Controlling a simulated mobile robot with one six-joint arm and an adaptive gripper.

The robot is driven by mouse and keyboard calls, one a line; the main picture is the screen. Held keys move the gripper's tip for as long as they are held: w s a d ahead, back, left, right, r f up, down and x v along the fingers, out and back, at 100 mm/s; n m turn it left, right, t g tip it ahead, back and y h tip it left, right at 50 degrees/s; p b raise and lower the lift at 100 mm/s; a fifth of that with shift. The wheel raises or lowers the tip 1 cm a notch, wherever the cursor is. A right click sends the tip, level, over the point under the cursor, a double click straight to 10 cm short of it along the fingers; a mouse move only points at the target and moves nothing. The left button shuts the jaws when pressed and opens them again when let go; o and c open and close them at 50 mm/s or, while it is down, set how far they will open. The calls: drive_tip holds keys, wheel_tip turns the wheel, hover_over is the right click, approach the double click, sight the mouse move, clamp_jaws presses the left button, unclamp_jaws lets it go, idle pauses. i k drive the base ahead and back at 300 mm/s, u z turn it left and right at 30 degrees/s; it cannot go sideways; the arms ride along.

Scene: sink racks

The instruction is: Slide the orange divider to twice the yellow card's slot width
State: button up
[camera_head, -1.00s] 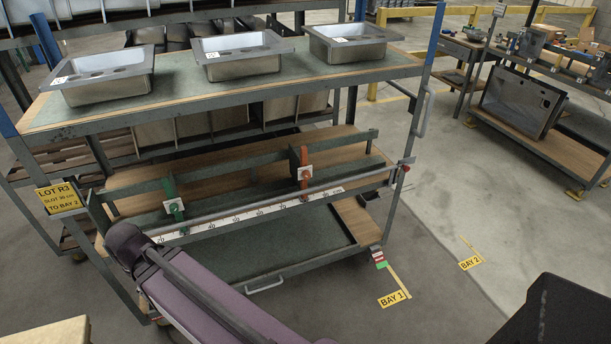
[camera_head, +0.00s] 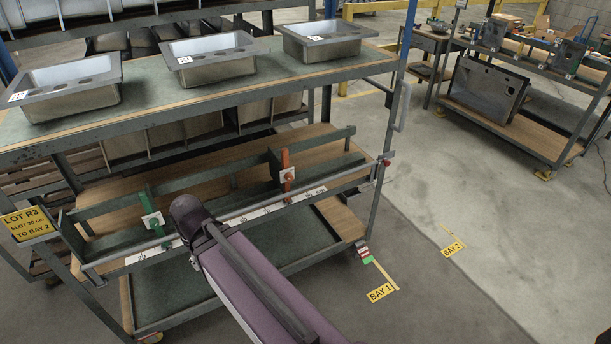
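The orange divider (camera_head: 286,166) stands upright on the rack's middle level, right of centre, with a white tag on its front. A green divider (camera_head: 151,211) stands to its left, also with a white tag. A white ruler strip (camera_head: 232,220) runs along the front rail below them; my arm covers part of it. The yellow card (camera_head: 27,224) at the rack's left end reads "LOT R3", "SLOT 30 cm", "TO BAY 2". My purple arm reaches up from the bottom to the rail between the dividers. My gripper's fingers cannot be made out.
Several metal sinks (camera_head: 213,56) sit on the rack's top shelf. A rail (camera_head: 342,176) runs along the front. Floor labels read BAY 1 (camera_head: 381,292) and BAY 2 (camera_head: 453,249). Another rack (camera_head: 519,130) stands at the right.

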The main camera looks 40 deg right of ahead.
sight(277, 167)
drive_tip(key=z, duration=1.05)
drive_tip(key=k, duration=0.9)
drive_tip(key=u, duration=0.05)
drive_tip(key=i, duration=0.65)
